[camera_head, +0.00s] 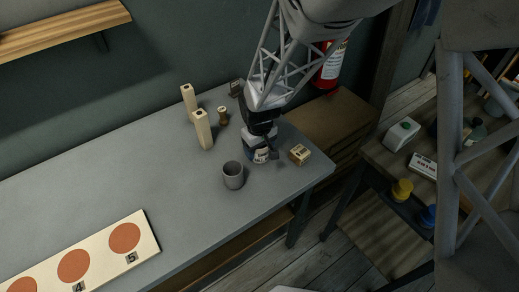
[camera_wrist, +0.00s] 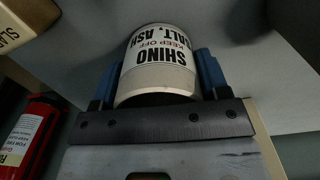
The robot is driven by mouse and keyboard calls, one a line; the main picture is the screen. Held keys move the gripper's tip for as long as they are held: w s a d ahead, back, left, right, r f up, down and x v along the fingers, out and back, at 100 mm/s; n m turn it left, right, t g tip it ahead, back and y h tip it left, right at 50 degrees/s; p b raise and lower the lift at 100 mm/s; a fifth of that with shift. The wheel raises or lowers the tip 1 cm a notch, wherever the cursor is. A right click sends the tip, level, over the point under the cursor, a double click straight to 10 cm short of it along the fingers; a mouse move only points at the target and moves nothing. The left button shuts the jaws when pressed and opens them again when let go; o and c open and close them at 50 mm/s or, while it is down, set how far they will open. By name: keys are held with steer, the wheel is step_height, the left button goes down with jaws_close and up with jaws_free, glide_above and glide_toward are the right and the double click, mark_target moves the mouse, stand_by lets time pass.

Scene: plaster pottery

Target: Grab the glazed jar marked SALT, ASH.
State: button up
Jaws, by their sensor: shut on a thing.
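The glazed jar (camera_head: 261,156) stands upright, or nearly so, near the right end of the grey table in the head view. In the wrist view the jar (camera_wrist: 160,72) is pale, with upside-down dark lettering that reads SHINO and SALT, ASH, and red KEEP OFF between. My gripper (camera_head: 261,138) comes down over the jar from above. In the wrist view its blue fingers (camera_wrist: 160,82) lie on both sides of the jar, shut on it. The gripper hides the jar's upper part in the head view. I cannot tell whether its base touches the table.
A grey cup (camera_head: 233,176) stands just left of the jar, and a small labelled box (camera_head: 299,154) to its right. Tall pale wooden blocks (camera_head: 203,131) and a small brown piece (camera_head: 222,116) stand behind left. A board with red discs (camera_head: 100,255) lies front left. The middle-left tabletop is clear.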

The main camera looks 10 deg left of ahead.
steer(key=shift+r, duration=0.75)
step_height(320, 180, up, 2)
steer(key=s+d, duration=0.2)
steer(key=s, duration=0.2)
steer(key=s+d+r, duration=0.1)
steer(key=s+d, duration=0.2)
steer(key=s, duration=0.2)
steer(key=s+d, duration=0.2)
steer(key=s, duration=0.3)
steer(key=shift+d+r, duration=0.25)
steer(key=shift+d, duration=0.1)
